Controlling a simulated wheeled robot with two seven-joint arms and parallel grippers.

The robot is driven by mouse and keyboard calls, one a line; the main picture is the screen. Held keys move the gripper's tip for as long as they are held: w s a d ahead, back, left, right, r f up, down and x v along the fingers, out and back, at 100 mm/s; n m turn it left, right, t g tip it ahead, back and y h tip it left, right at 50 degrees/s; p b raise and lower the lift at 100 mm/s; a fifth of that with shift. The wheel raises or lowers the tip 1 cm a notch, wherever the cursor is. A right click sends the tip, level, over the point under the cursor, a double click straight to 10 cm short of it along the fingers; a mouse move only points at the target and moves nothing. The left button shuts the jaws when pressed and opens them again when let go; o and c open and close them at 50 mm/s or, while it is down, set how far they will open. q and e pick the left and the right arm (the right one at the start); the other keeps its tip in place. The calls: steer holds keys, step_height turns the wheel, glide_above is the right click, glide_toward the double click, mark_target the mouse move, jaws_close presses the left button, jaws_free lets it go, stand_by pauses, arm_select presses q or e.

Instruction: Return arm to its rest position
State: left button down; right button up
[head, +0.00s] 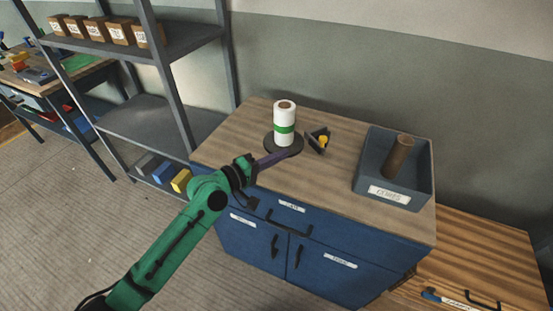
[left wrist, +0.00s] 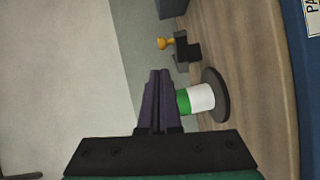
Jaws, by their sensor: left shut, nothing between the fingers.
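My green left arm (head: 170,245) reaches in from the lower left in the head view. Its purple-fingered left gripper (head: 290,151) is shut and empty, close to a white roll with a green band (head: 285,115). The roll stands upright on a dark round base (head: 292,148) on the cabinet top. In the left wrist view the shut fingers (left wrist: 159,75) point ahead, and the roll (left wrist: 201,97) shows just to their right. I cannot tell whether the fingers touch the roll. My right gripper is not in view.
A small dark holder with a yellow part (head: 319,140) sits right of the roll. A grey bin (head: 425,172) holding a brown tube (head: 399,155) stands at the cabinet's right. A metal shelf (head: 150,125) stands left. The front of the wooden top (head: 330,195) is clear.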

arm_select(q)
steer(key=s+a+f+m+g+y, duration=0.35)
steer(key=s+f+m, duration=0.25)
steer(key=s+f, duration=0.3)
steer(key=s+a+f+m+g+y, duration=0.4)
steer(key=s+a+y, duration=0.5)
steer(key=s+a, duration=0.75)
step_height(320, 180, down, 22)
steer(key=g, duration=0.1)
steer(key=s+a+f+g, duration=0.1)
steer(key=s+a+f, duration=0.2)
steer(key=s+f, duration=1.4)
steer(key=shift+s+g, duration=0.35)
steer(key=shift+s, duration=0.1)
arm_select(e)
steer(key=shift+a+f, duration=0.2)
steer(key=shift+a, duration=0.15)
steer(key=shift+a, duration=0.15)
